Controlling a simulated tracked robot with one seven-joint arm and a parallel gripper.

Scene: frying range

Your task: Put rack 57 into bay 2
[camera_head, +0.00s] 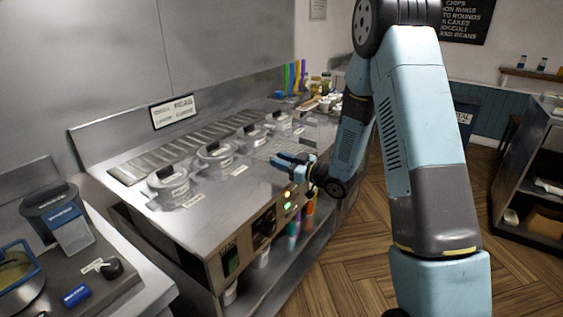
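My gripper (279,158) is over the right front part of the steel range (170,228), its blue fingers pointing left. The fingers look parted, and I see nothing between them. Several round, lidded units with dark handles stand in a row on the range: the nearest (168,184), the second (214,158), the third (250,139) and the farthest (279,121). White labels lie in front of them, too small to read, so I cannot tell which is bay 2. I cannot make out rack 57 or its number.
A lower shelf (270,280) holds containers. A side counter (110,285) with a blue-grey container (57,213) is at left. Dark shelving (520,185) stands at right, with open wooden floor (345,265) between.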

